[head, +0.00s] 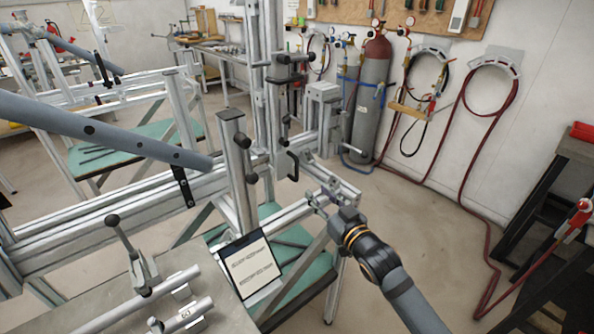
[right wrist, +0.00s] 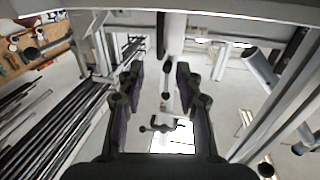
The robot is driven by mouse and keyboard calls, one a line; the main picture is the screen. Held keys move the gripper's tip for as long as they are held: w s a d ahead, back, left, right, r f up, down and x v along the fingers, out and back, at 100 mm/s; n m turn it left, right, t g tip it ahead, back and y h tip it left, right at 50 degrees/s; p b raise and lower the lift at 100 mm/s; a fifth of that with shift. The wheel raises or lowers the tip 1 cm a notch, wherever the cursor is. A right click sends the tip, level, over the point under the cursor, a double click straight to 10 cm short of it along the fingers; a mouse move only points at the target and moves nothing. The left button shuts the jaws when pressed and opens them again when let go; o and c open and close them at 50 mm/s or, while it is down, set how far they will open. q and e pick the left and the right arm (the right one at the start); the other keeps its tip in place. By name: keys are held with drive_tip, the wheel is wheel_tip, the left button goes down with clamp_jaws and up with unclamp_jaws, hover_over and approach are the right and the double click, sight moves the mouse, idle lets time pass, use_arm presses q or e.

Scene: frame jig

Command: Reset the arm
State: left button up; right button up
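My right arm (head: 385,268) comes in from the lower right of the head view. Its gripper (head: 322,196) is beside the aluminium frame jig (head: 240,175), at the end of a horizontal rail; I cannot tell there whether it touches. In the right wrist view the two dark fingers (right wrist: 159,80) stand wide apart. Nothing is gripped between them; a pale post (right wrist: 171,38) and a small dark clamp handle (right wrist: 160,126) show beyond the gap. My left gripper is in neither view.
A blue-grey tube (head: 105,132) crosses the jig at left. A toggle clamp (head: 138,262) and short tubes stand on the near plate. A printed sheet (head: 250,265) leans by the jig. Gas cylinders (head: 372,95) stand at the back wall.

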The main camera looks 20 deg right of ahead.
drive_tip(key=s+f+g+h, duration=0.4)
drive_tip(key=s+f+g, duration=1)
drive_tip(key=s+f, duration=0.9)
wheel_tip(320, 180, down, 11)
drive_tip(key=d+m+g+p, duration=0.1)
drive_tip(key=d+p, duration=0.1)
drive_tip(key=s+d+f+g+p, duration=0.1)
drive_tip(key=s+f, duration=0.4)
drive_tip(key=f, duration=0.4)
drive_tip(key=s+d+f+p, duration=0.1)
drive_tip(key=s+f, duration=0.4)
drive_tip(key=f, duration=0.4)
drive_tip(key=s+f+p, duration=0.1)
drive_tip(key=s+f, duration=0.5)
drive_tip(key=s, duration=0.5)
drive_tip(key=shift+s+d+g, duration=0.2)
drive_tip(key=shift+s+g, duration=0.1)
drive_tip(key=shift+s, duration=0.05)
drive_tip(key=shift+f, duration=0.1)
drive_tip(key=shift+c, duration=0.2)
